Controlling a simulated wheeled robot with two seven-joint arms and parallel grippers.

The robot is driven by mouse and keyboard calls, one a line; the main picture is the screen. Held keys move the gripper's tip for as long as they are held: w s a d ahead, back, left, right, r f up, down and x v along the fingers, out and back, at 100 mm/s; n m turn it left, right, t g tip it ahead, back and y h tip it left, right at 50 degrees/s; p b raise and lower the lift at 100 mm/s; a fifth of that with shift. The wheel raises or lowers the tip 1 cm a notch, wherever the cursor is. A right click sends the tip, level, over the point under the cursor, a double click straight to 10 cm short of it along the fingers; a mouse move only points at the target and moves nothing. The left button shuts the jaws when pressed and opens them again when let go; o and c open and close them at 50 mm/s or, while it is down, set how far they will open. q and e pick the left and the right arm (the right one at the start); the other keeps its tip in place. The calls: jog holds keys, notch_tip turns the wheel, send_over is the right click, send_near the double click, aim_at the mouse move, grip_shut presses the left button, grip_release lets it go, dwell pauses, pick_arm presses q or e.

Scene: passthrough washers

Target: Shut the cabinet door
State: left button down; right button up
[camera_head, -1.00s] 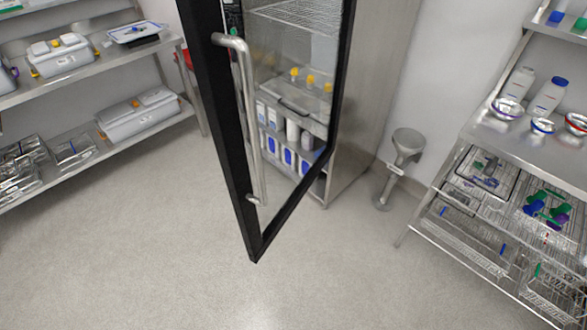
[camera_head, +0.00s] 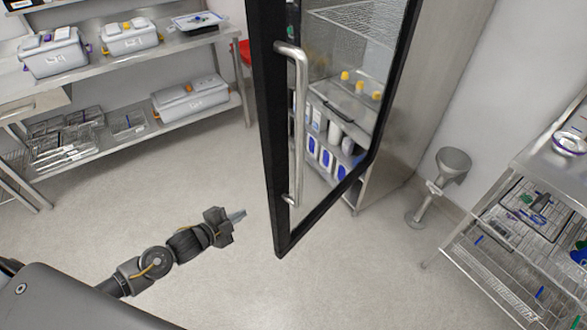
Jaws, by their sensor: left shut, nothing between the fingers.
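The cabinet door (camera_head: 268,110) has a black frame, a glass pane and a long metal handle (camera_head: 299,125). It stands wide open, swung out toward me in front of the steel cabinet (camera_head: 415,110). Through the glass show shelves with yellow-capped bottles and blue-and-white packs. My left gripper (camera_head: 237,215) is shut and empty, low and left of the door's bottom corner, apart from the door and handle in the picture. My right gripper is not in view.
A steel rack (camera_head: 150,131) with grey boxes and wire trays stands at the left. A steel shelf unit (camera_head: 515,185) with baskets stands at the right. A grey metal pedestal (camera_head: 437,187) stands right of the cabinet. The floor (camera_head: 235,285) in front is clear.

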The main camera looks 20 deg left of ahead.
pick_arm(q)
jog(key=s+d+r+m+h, duration=0.1)
jog(key=d+r+m+h, duration=0.25)
jog(key=r, duration=0.45)
jog(key=s+d+r+m+h, duration=0.2)
jog(key=d+r+m, duration=0.15)
jog(key=r, duration=0.55)
jog(key=m+g+h+p, duration=0.1)
jog(key=m+g+h, duration=0.1)
jog(key=m+h, duration=0.3)
send_near(298, 178)
jog(key=s+d+r+m, duration=0.1)
jog(key=s+d+r, duration=0.2)
jog(key=s+r, duration=0.15)
jog(key=shift+y, duration=0.35)
jog(key=w+d+b, duration=0.1)
jog(key=w+d, duration=0.1)
jog(key=w+d+b, duration=0.2)
jog(key=w, duration=0.1)
jog(key=w+d+b, duration=0.2)
jog(key=shift+w+f, duration=0.25)
jog(key=shift+f, duration=0.05)
jog(key=shift+w+a, duration=0.25)
jog(key=shift+a, duration=0.3)
